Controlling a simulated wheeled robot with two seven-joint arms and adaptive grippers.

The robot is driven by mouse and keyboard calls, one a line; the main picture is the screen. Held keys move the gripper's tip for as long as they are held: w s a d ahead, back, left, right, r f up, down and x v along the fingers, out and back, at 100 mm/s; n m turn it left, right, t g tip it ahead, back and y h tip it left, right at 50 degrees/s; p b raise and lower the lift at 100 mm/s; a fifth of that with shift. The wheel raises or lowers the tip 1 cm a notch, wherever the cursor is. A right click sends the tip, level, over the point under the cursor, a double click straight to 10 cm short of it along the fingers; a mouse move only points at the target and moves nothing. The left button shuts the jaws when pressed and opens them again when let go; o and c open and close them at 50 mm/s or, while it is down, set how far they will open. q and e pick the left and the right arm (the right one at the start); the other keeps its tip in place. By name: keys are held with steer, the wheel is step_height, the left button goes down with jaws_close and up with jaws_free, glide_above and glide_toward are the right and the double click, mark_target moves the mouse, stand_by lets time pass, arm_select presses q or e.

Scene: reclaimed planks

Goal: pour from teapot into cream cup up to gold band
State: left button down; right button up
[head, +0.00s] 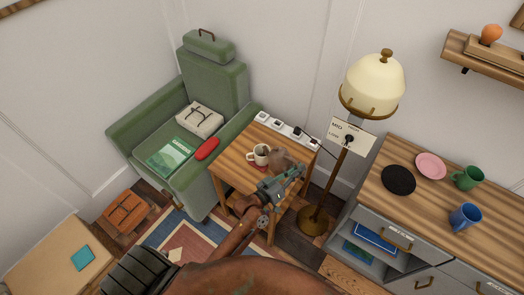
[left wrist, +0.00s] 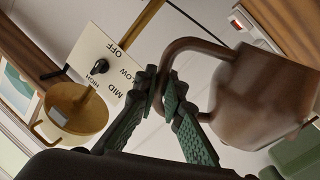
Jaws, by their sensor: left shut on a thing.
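The cream cup (head: 260,154) stands upright on a small red mat on the small wooden table. Its gold band and the level inside are too small to make out. The brown teapot (head: 281,158) is just right of the cup, partly behind my gripper. My left gripper (head: 281,182) is shut on the teapot's handle. In the left wrist view, its fingers (left wrist: 170,105) close on the looped handle, with the teapot body (left wrist: 255,95) to the right. I cannot tell how far the teapot tilts or whether liquid flows. My right gripper is not in view.
A power strip (head: 287,130) lies along the table's back edge. A lamp (head: 372,85) with a dial sign (head: 350,137) stands close on the right. A green armchair (head: 213,85) is on the left. A cabinet (head: 450,205) holds a blue mug (head: 465,217) and a green mug (head: 467,178).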

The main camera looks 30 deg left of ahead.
mark_target(294, 160)
arm_select(q)
steer(key=shift+w+a+r+n+p, duration=0.3)
steer(key=shift+a+r+n, duration=0.1)
steer(key=shift+a+r, duration=0.3)
steer(key=shift+w+a+r+n+p, duration=0.15)
steer(key=shift+a+r+n+p, duration=0.25)
steer(key=shift+r, duration=0.4)
stand_by(6.0)
